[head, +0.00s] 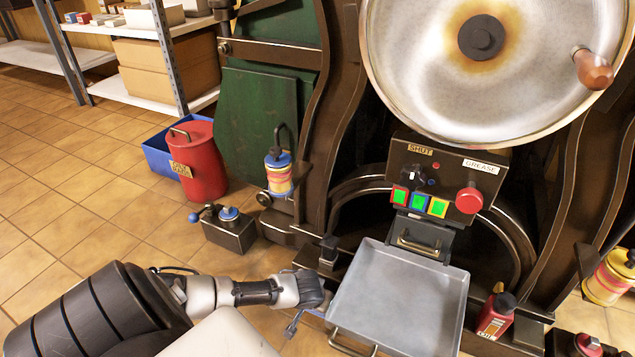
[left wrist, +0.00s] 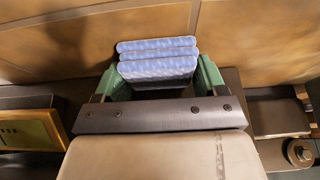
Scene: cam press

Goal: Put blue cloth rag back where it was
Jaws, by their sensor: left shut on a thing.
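The blue cloth rag (left wrist: 158,58) shows in the left wrist view as a folded stack with several layers. My left gripper (left wrist: 160,76) is shut on it, with one green finger on each side. In the head view my left arm reaches in from the lower left, and its hand (head: 308,292) is by the left edge of the grey metal tray (head: 395,300). I cannot make out the rag in the head view. My right gripper is in neither view.
The dark press carries a big round wheel (head: 440,60) and a control box (head: 445,180) above the tray. A red can (head: 195,160), blue bin (head: 155,150) and small lever box (head: 230,230) stand on the left floor. A red bottle (head: 496,315) stands right of the tray.

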